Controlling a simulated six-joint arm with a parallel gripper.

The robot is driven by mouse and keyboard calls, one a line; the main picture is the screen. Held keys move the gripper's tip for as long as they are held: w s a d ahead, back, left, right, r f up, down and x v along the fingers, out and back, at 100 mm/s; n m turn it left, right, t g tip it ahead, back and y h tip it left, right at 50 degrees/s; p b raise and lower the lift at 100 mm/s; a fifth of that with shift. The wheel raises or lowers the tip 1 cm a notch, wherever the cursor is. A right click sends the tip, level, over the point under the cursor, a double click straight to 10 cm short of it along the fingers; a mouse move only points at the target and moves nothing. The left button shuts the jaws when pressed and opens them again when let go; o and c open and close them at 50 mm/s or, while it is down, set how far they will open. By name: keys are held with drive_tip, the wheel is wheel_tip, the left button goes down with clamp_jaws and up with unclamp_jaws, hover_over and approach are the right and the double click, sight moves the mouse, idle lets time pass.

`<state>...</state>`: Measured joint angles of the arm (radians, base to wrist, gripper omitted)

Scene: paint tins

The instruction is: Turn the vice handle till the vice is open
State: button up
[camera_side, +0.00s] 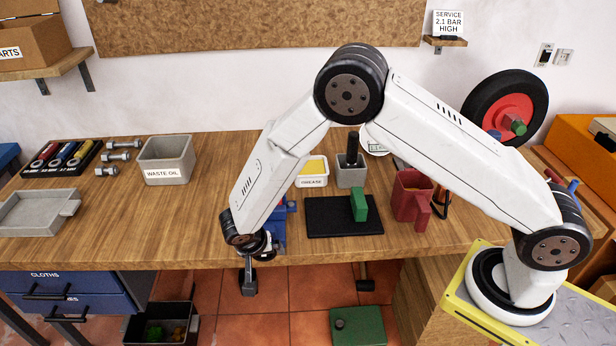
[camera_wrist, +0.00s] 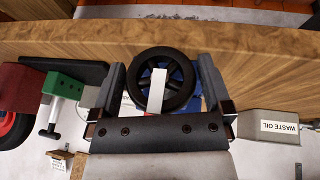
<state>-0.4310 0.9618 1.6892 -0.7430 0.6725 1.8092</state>
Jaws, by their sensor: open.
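The blue vice (camera_side: 279,228) sits at the front edge of the wooden bench, partly hidden behind my arm. In the wrist view its black spoked handwheel (camera_wrist: 142,82) shows, with a pale bar (camera_wrist: 157,90) across its face and blue vice body (camera_wrist: 211,103) behind it. My gripper (camera_side: 248,284) hangs just in front of the bench edge. In the wrist view my gripper (camera_wrist: 162,64) is open, with one finger on each side of the wheel. I cannot tell whether either finger touches the rim. The vice jaws are mostly hidden, so their gap cannot be read.
A grease tub (camera_side: 312,172) and a waste oil bin (camera_side: 166,160) stand behind.

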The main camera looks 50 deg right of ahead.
drive_tip(key=c, duration=1)
drive_tip(key=shift+o, duration=0.2)
drive_tip(key=shift+g+h, duration=0.4)
drive_tip(key=n+g+h, duration=0.1)
drive_tip(key=g+h, duration=0.2)
drive_tip(key=shift+a+f+h, duration=0.1)
drive_tip(key=shift+h, duration=0.3)
drive_tip(key=n+g+h, duration=0.1)
drive_tip(key=g+h, duration=0.2)
drive_tip(key=h, duration=0.1)
drive_tip(key=shift+n, duration=0.4)
drive_tip(key=shift+w+h, duration=0.1)
drive_tip(key=shift+h, duration=0.3)
drive_tip(key=o, duration=1)
drive_tip(key=shift+g, duration=0.3)
drive_tip(key=shift+c, duration=0.2)
